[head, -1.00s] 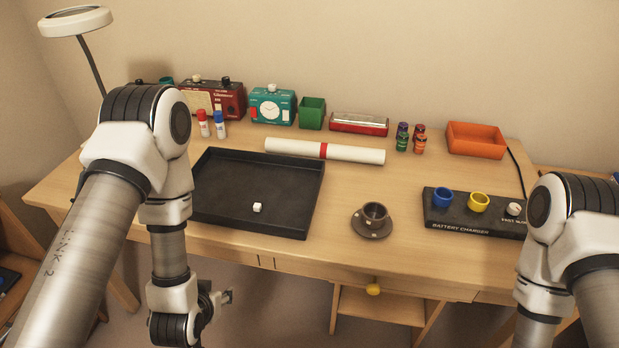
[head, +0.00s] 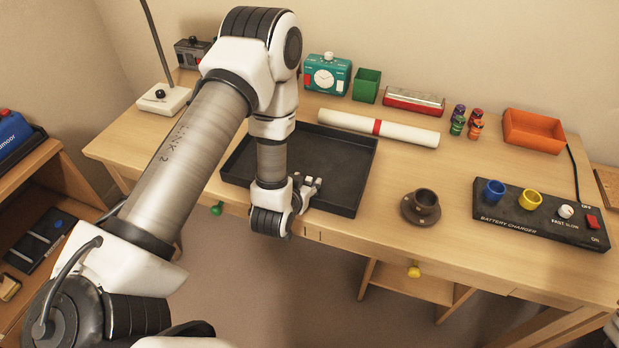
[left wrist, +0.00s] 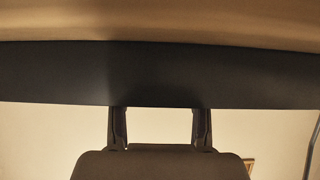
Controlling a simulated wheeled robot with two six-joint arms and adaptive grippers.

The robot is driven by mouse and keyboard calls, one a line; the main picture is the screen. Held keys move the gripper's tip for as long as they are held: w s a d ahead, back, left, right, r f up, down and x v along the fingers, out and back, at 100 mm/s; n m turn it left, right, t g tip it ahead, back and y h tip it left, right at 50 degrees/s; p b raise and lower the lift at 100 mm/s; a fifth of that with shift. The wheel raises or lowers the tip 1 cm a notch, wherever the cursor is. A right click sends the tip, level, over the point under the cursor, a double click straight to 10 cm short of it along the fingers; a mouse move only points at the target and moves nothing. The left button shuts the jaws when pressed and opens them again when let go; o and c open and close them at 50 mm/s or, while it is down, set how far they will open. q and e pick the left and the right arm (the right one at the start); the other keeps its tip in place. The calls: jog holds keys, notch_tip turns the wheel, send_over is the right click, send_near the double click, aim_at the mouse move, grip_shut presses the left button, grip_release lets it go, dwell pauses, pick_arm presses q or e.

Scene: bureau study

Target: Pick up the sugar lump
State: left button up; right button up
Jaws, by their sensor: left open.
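The black tray (head: 357,165) lies on the desk, partly hidden by my left arm. My left gripper (head: 313,187) is at the tray's front part, small and partly hidden by its own wrist. A small pale patch right at its fingers may be the white sugar lump; I cannot tell it clearly from the gripper parts. In the left wrist view the two fingers (left wrist: 160,126) stand apart with nothing seen between them, and a dark band crosses the view beyond them. No lump shows there. My right gripper is out of view.
A brown cup on a saucer (head: 407,214) stands right of the tray. A white roll with a red band (head: 340,123) lies behind it. The battery charger (head: 560,228) is at the right. Bare desk lies between tray and saucer.

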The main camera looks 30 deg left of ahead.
pick_arm(q)
jog(key=shift+w+a+f, duration=0.1)
jog(key=shift+w+f, duration=0.15)
jog(key=shift+w, duration=0.25)
jog(key=c, duration=0.8)
jog(key=shift+o, duration=0.2)
jog(key=shift+r, duration=0.1)
